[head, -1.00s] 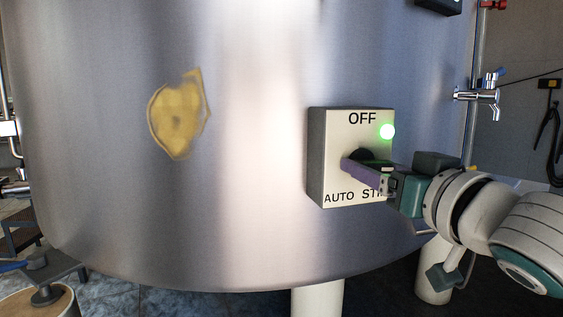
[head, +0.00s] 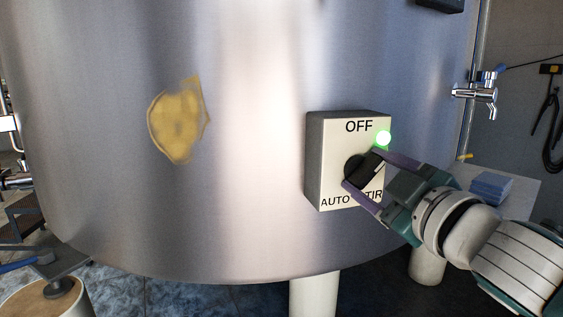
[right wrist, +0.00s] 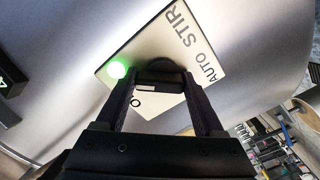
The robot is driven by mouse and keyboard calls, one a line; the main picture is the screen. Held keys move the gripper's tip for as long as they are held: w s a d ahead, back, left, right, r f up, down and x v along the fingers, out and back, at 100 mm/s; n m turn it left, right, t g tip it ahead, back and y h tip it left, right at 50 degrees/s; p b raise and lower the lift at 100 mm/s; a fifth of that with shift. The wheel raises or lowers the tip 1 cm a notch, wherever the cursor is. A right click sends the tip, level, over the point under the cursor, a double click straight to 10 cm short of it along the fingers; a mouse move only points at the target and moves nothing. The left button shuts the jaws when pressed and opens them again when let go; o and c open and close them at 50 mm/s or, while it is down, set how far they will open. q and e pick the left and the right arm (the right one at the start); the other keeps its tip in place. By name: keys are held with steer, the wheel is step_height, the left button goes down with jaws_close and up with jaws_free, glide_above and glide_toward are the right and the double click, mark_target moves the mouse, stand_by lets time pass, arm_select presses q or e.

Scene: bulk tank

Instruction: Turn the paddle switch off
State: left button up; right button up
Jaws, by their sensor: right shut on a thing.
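The paddle switch is a black knob (head: 357,169) on a cream box (head: 316,160) on the steel tank. The box reads OFF at the top, AUTO at lower left and STIR at lower right, the last partly covered by my finger. A green lamp (head: 384,138) glows beside OFF. My right gripper (head: 366,171) is shut on the paddle, one purple finger above it and one below. In the right wrist view the black paddle (right wrist: 160,82) sits between the two fingers. Which label it points to is hard to tell. My left gripper is not in view.
The curved tank wall (head: 250,180) fills most of the head view, with a yellow patch (head: 177,121) on it. A metal tap (head: 478,92) is at the right. A blue stack (head: 491,186) lies on a pale surface behind my right arm.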

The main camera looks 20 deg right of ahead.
steer(key=n+p, duration=0.1)
steer(key=n, duration=0.3)
steer(key=shift+a+r+n, duration=0.1)
steer(key=shift+r+n, duration=0.05)
steer(key=shift+n, duration=2.05)
steer(key=o, duration=1.4)
steer(key=s, duration=0.6)
steer(key=s+a, duration=0.1)
steer(key=s, duration=0.2)
steer(key=shift+s, duration=0.4)
